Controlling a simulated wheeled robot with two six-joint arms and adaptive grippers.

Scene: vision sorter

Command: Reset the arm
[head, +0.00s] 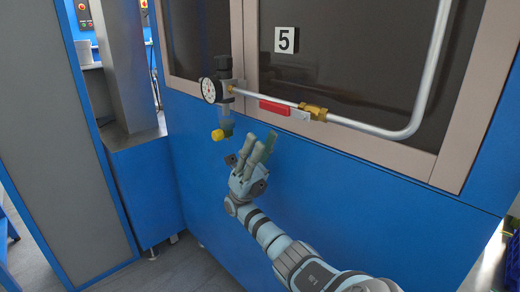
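My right arm comes in from the bottom right. Its grey gripper (261,146) points up in front of the blue machine panel, just below the gauge and pipe. Its fingers stand apart, with nothing seen between them. The gripper appears clear of the yellow-ended fitting (217,135) to its left, though the depth gap is hard to tell. My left arm and gripper are out of view.
A round pressure gauge (209,90) sits on a metal pipe (421,85) with a red valve handle (275,108). The pipe stands out from the blue machine (400,225). A grey panel (50,150) stands at left; floor shows between.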

